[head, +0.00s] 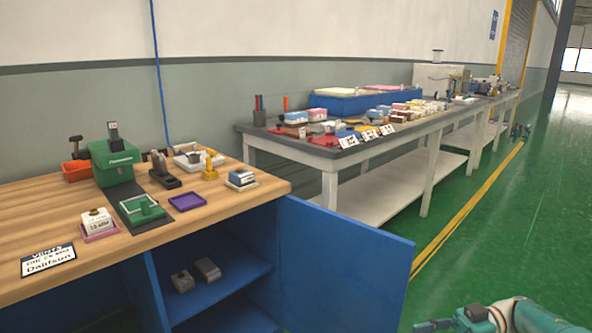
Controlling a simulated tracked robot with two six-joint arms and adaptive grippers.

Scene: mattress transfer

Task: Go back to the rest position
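Part of an arm of mine, teal and beige with dark parts, comes in at the bottom right corner. Its dark end, which looks like my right gripper (440,325), is cut by the lower picture edge. I cannot see whether its fingers are open or shut, and nothing held shows. It is over the green floor, right of the open blue cabinet door (345,262) and apart from it. My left gripper is not in view.
A wooden-topped bench (215,207) with a green machine (113,160) and small trays is at left. A long grey table (300,143) carries several small boxes and a blue tray (350,103) with pale slabs. The green floor (520,230) at right is clear.

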